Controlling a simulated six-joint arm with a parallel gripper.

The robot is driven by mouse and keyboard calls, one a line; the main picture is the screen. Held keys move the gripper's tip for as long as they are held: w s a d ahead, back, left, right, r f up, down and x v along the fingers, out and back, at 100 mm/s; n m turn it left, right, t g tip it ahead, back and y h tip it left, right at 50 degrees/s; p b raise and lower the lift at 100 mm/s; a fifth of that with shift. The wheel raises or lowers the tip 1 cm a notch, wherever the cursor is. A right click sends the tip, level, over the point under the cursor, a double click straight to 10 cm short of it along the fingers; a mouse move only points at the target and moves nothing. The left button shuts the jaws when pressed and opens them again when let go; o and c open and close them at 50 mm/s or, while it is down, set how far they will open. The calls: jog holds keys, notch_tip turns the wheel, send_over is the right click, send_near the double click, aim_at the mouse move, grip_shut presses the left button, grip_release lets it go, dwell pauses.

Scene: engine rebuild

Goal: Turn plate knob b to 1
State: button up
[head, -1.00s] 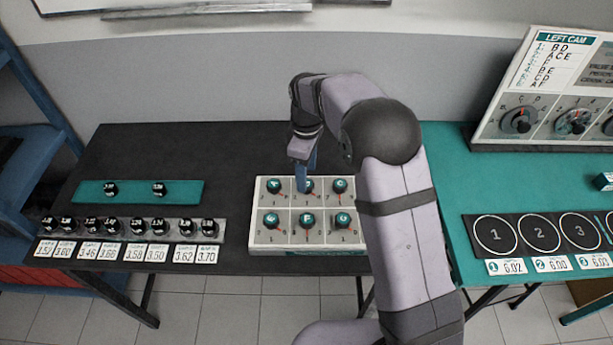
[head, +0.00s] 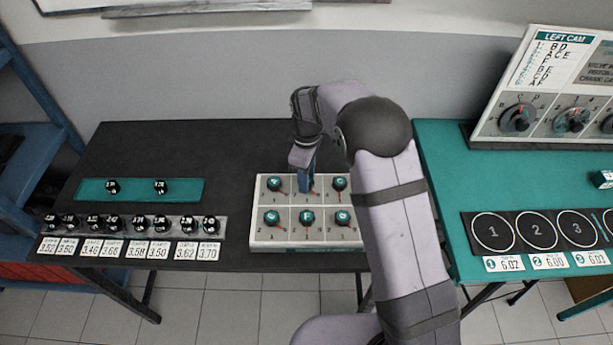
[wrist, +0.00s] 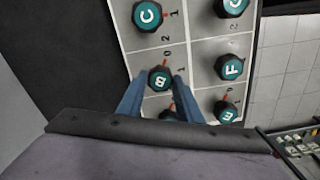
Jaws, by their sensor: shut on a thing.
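Knob B (wrist: 160,79) is a dark round knob with a teal top and white letter, on the white plate (head: 258,230). In the wrist view its short red pointer is at its upper edge; small numerals lie around it. My gripper (wrist: 158,84) is shut on knob B, one blue finger at each side. In the head view my gripper (head: 307,188) reaches down over the top middle knob and mostly hides it.
Knob C (wrist: 147,14) and knob F (wrist: 231,67) are close beside knob B on the plate. A row of black parts (head: 115,222) with number cards stands to the left. A teal table (head: 440,190) with numbered circles is to the right.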

jog(key=shift+m, duration=0.3)
jog(key=m, duration=1.1)
jog(key=shift+w+r+b, duration=0.1)
jog(key=shift+b, duration=0.25)
dwell(0.3)
jog(key=o, duration=1)
jog(key=shift+o, duration=0.2)
jog(key=shift+r+b, duration=1.2)
jog(key=shift+r, duration=2.45)
